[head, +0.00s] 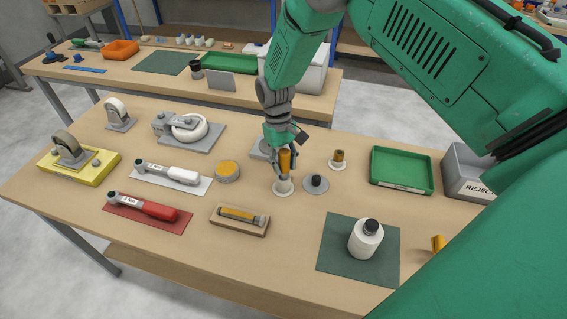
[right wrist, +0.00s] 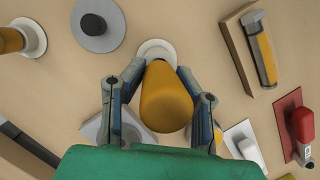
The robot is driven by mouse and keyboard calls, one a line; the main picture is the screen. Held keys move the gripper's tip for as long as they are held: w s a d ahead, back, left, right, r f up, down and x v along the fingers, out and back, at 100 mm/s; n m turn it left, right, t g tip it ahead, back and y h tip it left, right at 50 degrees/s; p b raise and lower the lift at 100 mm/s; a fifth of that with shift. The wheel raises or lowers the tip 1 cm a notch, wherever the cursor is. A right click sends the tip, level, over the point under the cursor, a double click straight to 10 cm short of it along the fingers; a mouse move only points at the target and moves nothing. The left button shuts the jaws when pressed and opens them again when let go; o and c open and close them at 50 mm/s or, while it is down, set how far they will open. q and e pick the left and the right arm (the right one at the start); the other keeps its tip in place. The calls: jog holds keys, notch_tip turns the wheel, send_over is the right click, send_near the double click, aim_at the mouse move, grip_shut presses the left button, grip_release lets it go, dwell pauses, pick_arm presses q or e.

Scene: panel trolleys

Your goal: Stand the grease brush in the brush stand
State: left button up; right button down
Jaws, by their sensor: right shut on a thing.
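The grease brush (head: 286,160), with an orange handle, is upright in my right gripper (head: 284,143). In the right wrist view its handle (right wrist: 166,98) fills the space between the two fingers (right wrist: 160,100), which are shut on it. A small white holder with a round flange (head: 283,190), which looks like the brush stand, is directly below the brush. Its white rim (right wrist: 157,47) shows behind the handle in the wrist view. The brush's lower end is at or in the holder; I cannot tell how deep. My left gripper is not in view.
A grey disc with a black knob (head: 316,184) is close on the right. Another white-based holder with a brown-orange piece (head: 338,159) stands behind it. A wooden block with an orange-handled tool (head: 240,219) lies front left. A white bottle (head: 366,238) stands on a green mat (head: 335,258).

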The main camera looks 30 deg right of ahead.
jog(key=shift+f, duration=0.2)
jog(key=c, duration=1.1)
grip_release()
jog(key=shift+c, duration=0.2)
jog(key=v, duration=1.2)
jog(key=shift+s+f, duration=0.1)
